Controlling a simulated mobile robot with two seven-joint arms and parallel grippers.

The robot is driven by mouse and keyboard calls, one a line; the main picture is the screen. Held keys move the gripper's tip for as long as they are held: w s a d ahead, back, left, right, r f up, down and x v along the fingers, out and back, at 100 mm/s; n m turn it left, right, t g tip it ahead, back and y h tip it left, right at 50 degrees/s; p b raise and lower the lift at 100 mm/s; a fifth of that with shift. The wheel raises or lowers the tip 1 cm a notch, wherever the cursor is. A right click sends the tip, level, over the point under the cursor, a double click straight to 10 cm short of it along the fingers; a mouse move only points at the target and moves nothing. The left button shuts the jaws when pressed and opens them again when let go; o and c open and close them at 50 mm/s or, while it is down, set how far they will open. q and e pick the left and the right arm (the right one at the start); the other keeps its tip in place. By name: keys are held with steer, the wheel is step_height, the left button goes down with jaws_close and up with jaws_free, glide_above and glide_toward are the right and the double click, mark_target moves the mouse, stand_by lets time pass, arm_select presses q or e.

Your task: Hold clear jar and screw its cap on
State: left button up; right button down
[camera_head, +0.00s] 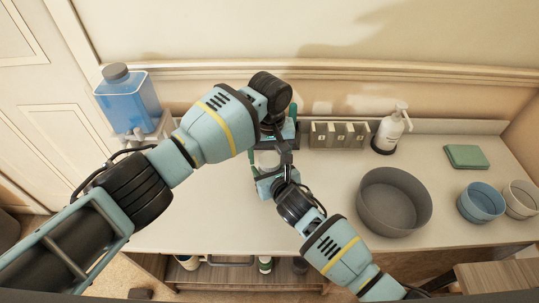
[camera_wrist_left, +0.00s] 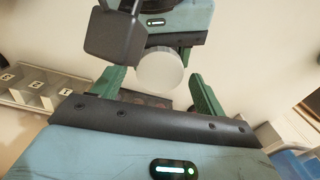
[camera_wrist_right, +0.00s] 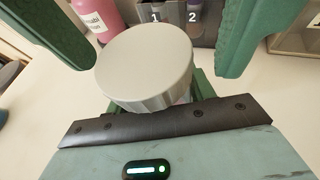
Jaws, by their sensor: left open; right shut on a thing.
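The pale grey, ribbed cap (camera_wrist_right: 145,66) faces up close to my right wrist camera, and it shows as a round disc in the left wrist view (camera_wrist_left: 160,71). It sits above the jar, whose body is almost wholly hidden beneath it. I cannot tell whether the cap is threaded on. My right gripper (camera_head: 268,170) is shut on the jar below the cap. My left gripper (camera_wrist_left: 158,88) is open above, its green fingers on either side of the cap with gaps. In the head view, the arms mostly cover cap and jar.
A grey divided holder (camera_head: 339,134) and a white pump bottle (camera_head: 390,131) stand at the back of the counter (camera_head: 210,215). A large grey bowl (camera_head: 394,202), a blue bowl (camera_head: 481,202) and a green cloth (camera_head: 466,156) are right. A blue container (camera_head: 130,101) stands left. The left-middle counter is clear.

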arm_select(q)
steer(key=shift+r, duration=1.85)
steer(key=o, duration=0.6)
steer(key=shift+c, duration=0.2)
step_height(320, 180, up, 12)
arm_select(e)
steer(key=shift+c, duration=2.3)
jaws_free()
